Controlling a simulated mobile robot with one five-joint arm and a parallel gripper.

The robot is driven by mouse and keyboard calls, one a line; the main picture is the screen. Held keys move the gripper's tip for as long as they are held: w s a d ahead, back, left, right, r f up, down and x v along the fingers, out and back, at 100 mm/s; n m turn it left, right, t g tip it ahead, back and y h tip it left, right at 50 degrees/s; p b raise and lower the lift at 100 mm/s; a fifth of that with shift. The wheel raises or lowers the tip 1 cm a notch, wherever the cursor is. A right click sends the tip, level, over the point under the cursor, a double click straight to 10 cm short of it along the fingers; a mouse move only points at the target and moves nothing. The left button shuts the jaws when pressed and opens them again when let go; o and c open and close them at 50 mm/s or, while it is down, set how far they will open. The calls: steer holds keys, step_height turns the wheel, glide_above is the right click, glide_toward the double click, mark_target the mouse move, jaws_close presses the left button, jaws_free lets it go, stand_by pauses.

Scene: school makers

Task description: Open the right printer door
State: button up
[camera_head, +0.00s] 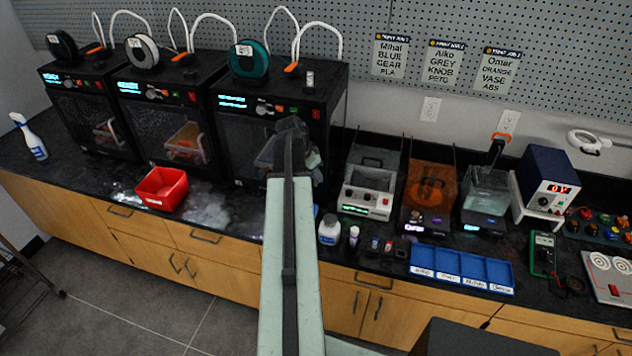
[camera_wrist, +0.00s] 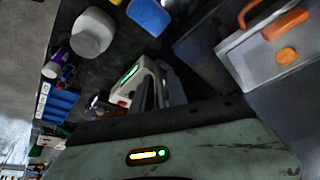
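The right printer (camera_head: 240,140) is the black box with a teal spool on top, at the back of the counter, right of two similar printers. Its dark see-through front door (camera_head: 243,152) looks shut, but my arm covers its right part. My gripper (camera_head: 291,130) is at the right side of that front, seen from behind; I cannot tell if it touches the door.
A red bin (camera_head: 162,188) stands before the middle printer. Right of my arm are a white bottle (camera_head: 329,230), a grey-and-white device (camera_head: 368,190) and a blue tray (camera_head: 462,268). The counter right in front of the right printer is mostly bare.

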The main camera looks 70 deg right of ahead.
jaws_close()
stand_by(1.4)
